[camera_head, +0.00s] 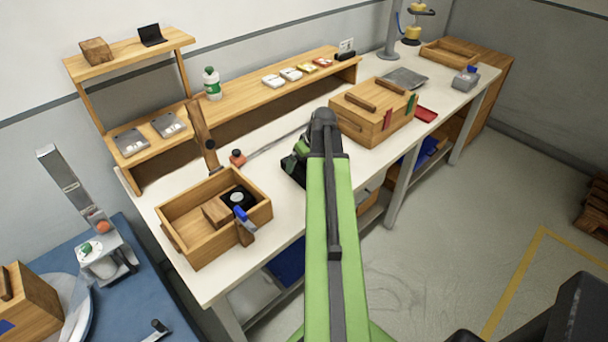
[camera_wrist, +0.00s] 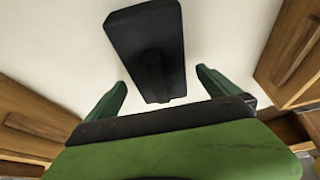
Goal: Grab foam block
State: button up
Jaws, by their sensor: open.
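A black rectangular block, which looks like the foam block (camera_wrist: 148,40), lies on the white tabletop in the wrist view. Its near end reaches down toward the gap between my fingers. My gripper (camera_wrist: 161,80) is open, with one green finger to the left of the block's near end and one to the right. Neither finger visibly touches it. In the head view my gripper (camera_head: 296,160) is over the bench, partly hidden by my green arm. A dark patch beside it there may be the block or part of the gripper; I cannot tell which.
An open wooden crate (camera_head: 183,250) with several items stands on the bench at left. A wooden box (camera_head: 362,125) with handles stands to the right of my gripper. Wooden sides flank the block in the wrist view.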

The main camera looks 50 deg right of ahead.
aim_at(301, 166)
jog(key=b+x, duration=0.3)
jog(key=x, duration=0.1)
jog(key=shift+d+f, duration=0.15)
jog(key=shift+f, duration=0.1)
jog(key=shift+r, duration=0.2)
jog(key=c, duration=1.3)
jog(key=shift+o, duration=0.2)
jog(key=shift+r, duration=0.1)
notch_tip(301, 166, up, 4)
jog(key=p, duration=0.5)
jog(key=shift+r, duration=0.2)
jog(key=s+d+r+p, duration=0.1)
jog(key=s+r+p, duration=0.5)
jog(key=s, duration=0.5)
jog(key=shift+s+d+r, duration=0.2)
jog(key=shift+s+d, duration=0.1)
jog(key=shift+d, duration=0.05)
